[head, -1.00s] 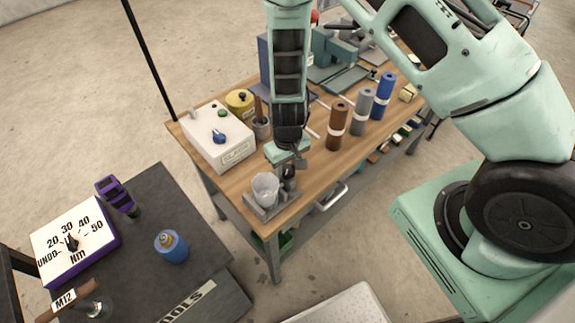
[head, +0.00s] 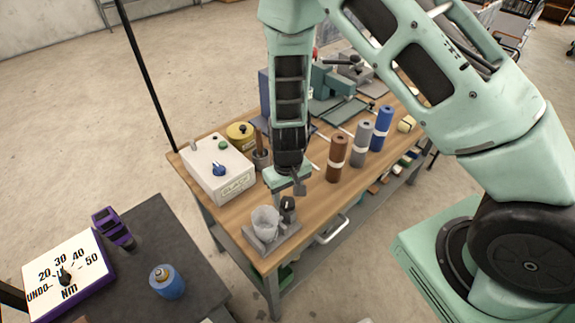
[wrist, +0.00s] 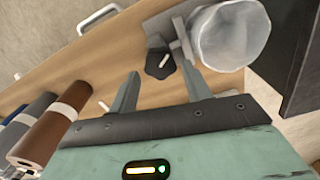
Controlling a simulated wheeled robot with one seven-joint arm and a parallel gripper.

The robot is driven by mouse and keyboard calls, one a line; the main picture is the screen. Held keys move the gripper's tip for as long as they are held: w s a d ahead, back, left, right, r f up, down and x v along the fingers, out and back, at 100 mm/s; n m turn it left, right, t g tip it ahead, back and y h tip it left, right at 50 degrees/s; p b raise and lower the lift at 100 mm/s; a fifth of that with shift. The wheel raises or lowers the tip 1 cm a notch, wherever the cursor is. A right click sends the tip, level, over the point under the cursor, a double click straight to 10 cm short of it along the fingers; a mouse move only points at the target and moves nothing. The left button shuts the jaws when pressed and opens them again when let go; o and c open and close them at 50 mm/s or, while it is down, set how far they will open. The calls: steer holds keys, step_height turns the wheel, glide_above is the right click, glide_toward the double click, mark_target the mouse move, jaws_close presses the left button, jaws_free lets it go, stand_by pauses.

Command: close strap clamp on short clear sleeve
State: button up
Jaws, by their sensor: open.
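The short clear sleeve (head: 265,221) stands upright in a grey holder (head: 262,245) at the near corner of the wooden bench. Its round translucent body shows at the upper right of the wrist view (wrist: 230,36). Beside it is a dark knob (head: 288,203) with a white mark, also seen in the wrist view (wrist: 159,64). A thin grey lever-like piece (wrist: 183,43) lies between knob and sleeve, likely part of the strap clamp; whether the strap is closed is unclear. My gripper (wrist: 158,72) is open and empty, its fingers either side of the knob in the wrist view, apparently above it.
A white box with a blue knob (head: 217,168) stands behind the sleeve. Brown (head: 337,158), grey (head: 362,140) and blue (head: 382,127) cylinders stand to the right. A dark cart with a torque dial (head: 66,268) and blue can (head: 167,281) is at left.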

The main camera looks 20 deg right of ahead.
mark_target(288, 202)
step_height(288, 202, up, 15)
steer(key=shift+b, duration=0.4)
steer(key=shift+f, duration=0.1)
